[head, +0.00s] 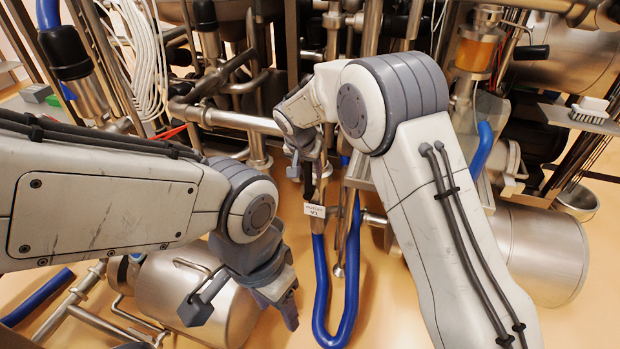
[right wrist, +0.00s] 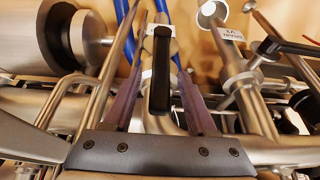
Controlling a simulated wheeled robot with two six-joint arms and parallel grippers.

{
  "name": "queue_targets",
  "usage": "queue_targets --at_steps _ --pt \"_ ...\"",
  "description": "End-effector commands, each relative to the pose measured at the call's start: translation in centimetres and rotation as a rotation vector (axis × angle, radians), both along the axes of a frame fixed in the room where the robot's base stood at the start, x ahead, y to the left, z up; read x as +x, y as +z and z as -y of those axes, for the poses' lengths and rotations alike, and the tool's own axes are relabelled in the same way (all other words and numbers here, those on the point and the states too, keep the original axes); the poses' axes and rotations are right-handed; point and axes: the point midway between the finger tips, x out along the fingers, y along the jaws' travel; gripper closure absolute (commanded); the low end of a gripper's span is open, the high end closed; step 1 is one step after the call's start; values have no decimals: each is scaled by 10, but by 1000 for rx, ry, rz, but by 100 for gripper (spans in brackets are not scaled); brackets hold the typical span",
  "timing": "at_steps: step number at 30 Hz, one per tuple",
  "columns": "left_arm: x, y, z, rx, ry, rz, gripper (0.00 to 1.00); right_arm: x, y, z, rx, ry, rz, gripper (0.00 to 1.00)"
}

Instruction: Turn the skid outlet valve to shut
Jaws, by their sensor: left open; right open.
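A black lever handle (right wrist: 160,70) on a steel pipe lies between the two fingers of my right gripper (right wrist: 158,62) in the right wrist view. The fingers stand open on either side of it, with gaps visible. A small white label (right wrist: 229,33) hangs on a pipe to the right; its print is too small to read surely. In the head view my right gripper (head: 306,172) is over the pipework above a white tag (head: 314,210), and the handle is largely hidden there. My left gripper (head: 243,306) is open and empty, in front of a steel vessel (head: 160,290).
Blue hoses (head: 322,300) loop down below the right gripper. Dense steel pipes fill the back.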

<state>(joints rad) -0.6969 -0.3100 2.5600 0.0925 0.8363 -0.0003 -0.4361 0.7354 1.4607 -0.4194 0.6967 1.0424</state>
Motion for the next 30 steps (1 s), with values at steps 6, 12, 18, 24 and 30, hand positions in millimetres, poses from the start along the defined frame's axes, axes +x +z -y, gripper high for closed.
queue_targets --at_steps 6,12,18,24,30 --pt "0 -9 0 0 0 0 44 10 -26 3 0 1 0 43" --pt "0 -9 0 0 0 0 44 12 -30 4 0 1 1 43" --pt "0 -9 0 0 0 0 44 12 -29 4 0 2 1 54" --pt "0 -9 0 0 0 0 44 12 -29 3 0 2 1 100" --pt "0 -9 0 0 0 0 44 12 -29 3 0 2 1 100"
